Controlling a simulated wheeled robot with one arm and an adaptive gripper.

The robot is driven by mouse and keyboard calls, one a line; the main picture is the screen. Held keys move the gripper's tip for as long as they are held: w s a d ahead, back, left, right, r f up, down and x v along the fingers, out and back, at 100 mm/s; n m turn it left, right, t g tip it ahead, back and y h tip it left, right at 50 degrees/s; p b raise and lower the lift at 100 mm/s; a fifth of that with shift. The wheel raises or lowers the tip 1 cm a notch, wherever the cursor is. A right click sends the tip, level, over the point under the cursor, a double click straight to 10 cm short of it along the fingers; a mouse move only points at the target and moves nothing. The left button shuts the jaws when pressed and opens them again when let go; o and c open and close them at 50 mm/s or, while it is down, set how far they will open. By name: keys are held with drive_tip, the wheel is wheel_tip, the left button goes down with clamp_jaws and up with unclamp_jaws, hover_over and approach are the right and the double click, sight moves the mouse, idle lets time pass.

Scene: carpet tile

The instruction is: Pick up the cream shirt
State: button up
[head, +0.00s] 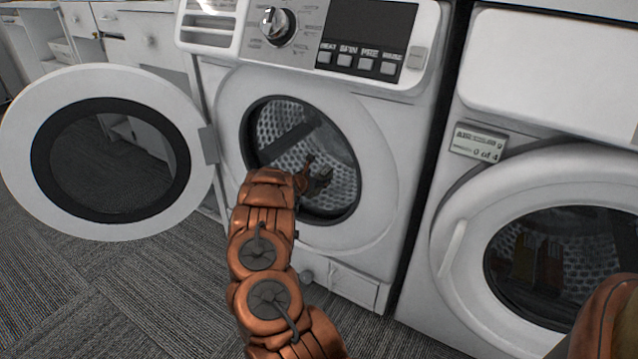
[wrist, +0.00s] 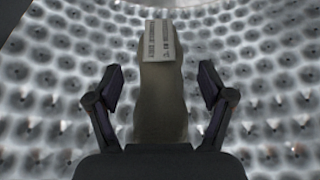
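My gripper (head: 318,180) is inside the drum of the open washer, reached in through its round door opening. In the wrist view my gripper (wrist: 161,92) has its two dark fingers spread wide, one on each side of an upright, dull tan cloth-like thing (wrist: 160,110). This looks like the cream shirt in shade, with a pale printed label (wrist: 158,40) over its top. Gaps show between it and both fingertips. Its lower end is hidden behind the gripper's palm. I cannot make the shirt out in the head view.
The open washer (head: 385,160) has its round door (head: 185,130) swung out to the left. The perforated drum wall (wrist: 50,90) surrounds the gripper. A second, closed machine (head: 450,240) at the right bears a small "0 of 4" sign (head: 478,143). Grey carpet (head: 130,290) lies open at lower left.

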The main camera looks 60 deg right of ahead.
drive_tip(key=c, duration=1.1)
